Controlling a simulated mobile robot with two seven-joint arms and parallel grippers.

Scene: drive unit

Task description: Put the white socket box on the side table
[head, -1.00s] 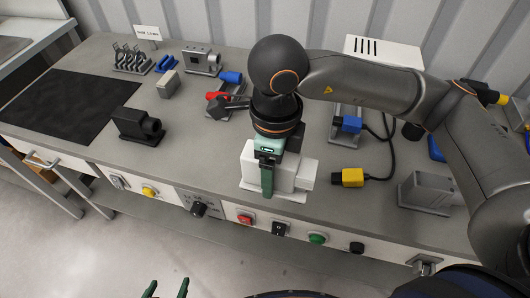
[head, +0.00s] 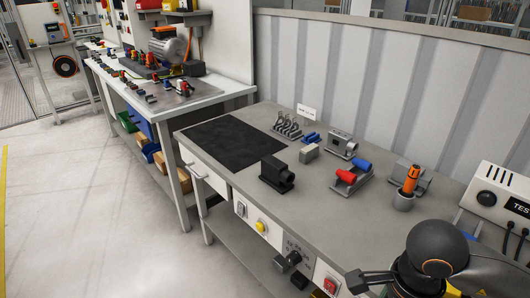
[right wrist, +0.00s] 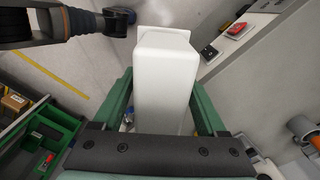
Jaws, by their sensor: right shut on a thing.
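The white socket box (right wrist: 165,80) fills the middle of the right wrist view. My right gripper (right wrist: 163,100) is shut on it, with a green finger along each side. In the head view my right wrist (head: 440,250) is at the lower right, and the box and fingertips are not visible there. A light-topped table (head: 215,92) stands left of the grey workbench (head: 320,220); I cannot tell for certain that it is the side table. My left gripper (right wrist: 100,22) appears partly at the upper left of the right wrist view, its fingers unclear.
A black mat (head: 235,143) lies bare on the workbench's left end. Past it are a black device (head: 276,175), a small grey block (head: 309,154) and a red and blue connector holder (head: 352,178). Motor parts crowd the light-topped table. Floor (head: 100,220) at left is clear.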

